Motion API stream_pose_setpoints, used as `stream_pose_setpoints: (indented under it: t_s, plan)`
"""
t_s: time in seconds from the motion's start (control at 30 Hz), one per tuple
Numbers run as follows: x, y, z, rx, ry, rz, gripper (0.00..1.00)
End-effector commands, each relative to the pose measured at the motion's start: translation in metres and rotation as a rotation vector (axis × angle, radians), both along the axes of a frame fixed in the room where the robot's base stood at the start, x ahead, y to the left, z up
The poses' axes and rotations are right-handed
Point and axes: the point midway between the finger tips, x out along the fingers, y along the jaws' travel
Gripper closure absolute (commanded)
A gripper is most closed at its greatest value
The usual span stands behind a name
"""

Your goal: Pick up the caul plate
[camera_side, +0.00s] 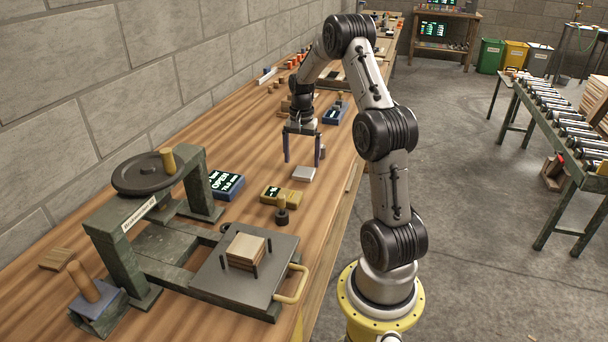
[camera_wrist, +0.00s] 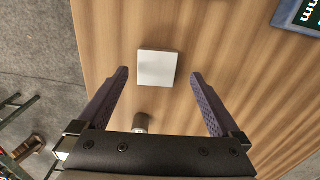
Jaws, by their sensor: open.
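The caul plate appears to be the small, flat, light grey square (camera_side: 304,174) lying on the wooden bench. It also shows in the wrist view (camera_wrist: 157,68), upper middle, with bare wood around it. My gripper (camera_side: 303,162) is open and empty, pointing down just above and behind the plate in the side view. In the wrist view my two dark fingers (camera_wrist: 160,74) stand on either side of the plate, with a gap on each side. The fingers do not visibly touch it.
A screw press (camera_side: 150,205) stands at the left, its tray (camera_side: 213,282) holding a veneer stack (camera_side: 246,250). A yellow gauge (camera_side: 281,195), a small dark knobbed piece (camera_side: 282,215) and a blue display (camera_side: 226,184) lie nearby. The bench edge is close on the right.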

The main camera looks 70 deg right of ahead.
Motion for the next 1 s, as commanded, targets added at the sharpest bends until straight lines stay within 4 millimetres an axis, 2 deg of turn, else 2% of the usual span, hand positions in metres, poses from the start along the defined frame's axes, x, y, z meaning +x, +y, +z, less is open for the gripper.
stream_pose_setpoints:
  t_s: [0.2, 0.3, 0.57, 0.67, 1.0]
  plan:
    - [-0.005, 0.003, -0.033, 0.004, 0.003, 0.0, 0.0]
    - [-0.005, 0.003, -0.041, 0.003, 0.002, 0.0, 0.0]
    - [-0.004, 0.003, -0.044, 0.001, 0.001, 0.0, 0.0]
    - [-0.004, 0.003, -0.044, 0.001, 0.0, 0.0, 0.14]
    - [-0.004, 0.002, -0.044, 0.001, 0.0, 0.0, 0.76]
